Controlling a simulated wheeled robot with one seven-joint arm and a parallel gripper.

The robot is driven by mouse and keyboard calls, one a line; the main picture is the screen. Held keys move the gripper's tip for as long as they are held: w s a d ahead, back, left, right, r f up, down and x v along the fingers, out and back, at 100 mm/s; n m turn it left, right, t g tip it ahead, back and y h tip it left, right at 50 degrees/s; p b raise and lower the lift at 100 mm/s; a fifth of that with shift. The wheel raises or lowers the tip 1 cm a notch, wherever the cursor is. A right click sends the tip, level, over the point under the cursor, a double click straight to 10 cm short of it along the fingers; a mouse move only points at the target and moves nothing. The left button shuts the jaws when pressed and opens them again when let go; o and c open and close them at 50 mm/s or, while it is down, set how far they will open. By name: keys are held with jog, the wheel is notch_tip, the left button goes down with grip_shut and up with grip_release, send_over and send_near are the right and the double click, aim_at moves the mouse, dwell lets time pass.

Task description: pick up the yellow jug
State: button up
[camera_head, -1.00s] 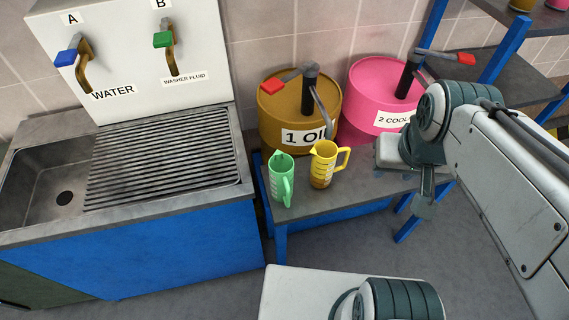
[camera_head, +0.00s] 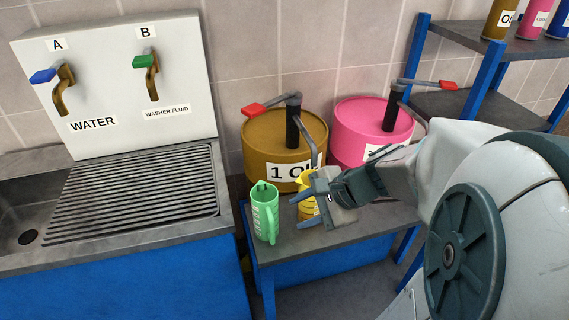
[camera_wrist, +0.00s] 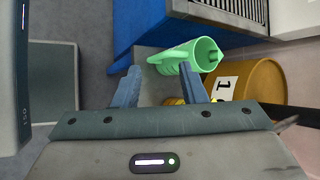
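The yellow jug (camera_head: 307,209) stands on the grey bench in front of the brown drum, partly hidden by my gripper (camera_head: 301,210) in the head view. My gripper is open, with its blue fingers pointing left beside the yellow jug. In the wrist view, my gripper (camera_wrist: 161,78) shows its fingers spread apart. Only a sliver of the yellow jug (camera_wrist: 174,101) shows there, low beside the right finger. Whether the fingers touch the jug cannot be told. The mint green jug (camera_head: 264,214) stands just left of it and also shows in the wrist view (camera_wrist: 180,56).
The brown oil drum (camera_head: 262,137) and the pink drum (camera_head: 360,130) stand behind the jugs, with pump levers above. A sink unit (camera_head: 130,245) is at the left. A blue-framed shelf (camera_head: 480,85) is at the right. The bench (camera_head: 350,228) has bare room at its front.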

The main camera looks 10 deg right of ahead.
jog(key=w+d+f+m+t+h+b, duration=0.2)
jog(key=w+d+f+m+t+b, duration=0.25)
jog(key=d+f+m, duration=0.35)
jog(key=w+d+f+m+t+h+b, duration=0.2)
jog(key=w+d+f+m+t+b, duration=0.25)
jog(key=d+m, duration=0.6)
jog(key=shift+n+g, duration=0.25)
jog(key=shift+g, duration=0.05)
jog(key=x, duration=0.4)
jog(key=b+x, duration=0.1)
jog(key=x, duration=0.3)
jog(key=f+b+x, duration=0.1)
jog(key=x, duration=0.3)
jog(key=shift+a+f, duration=0.25)
grip_shut()
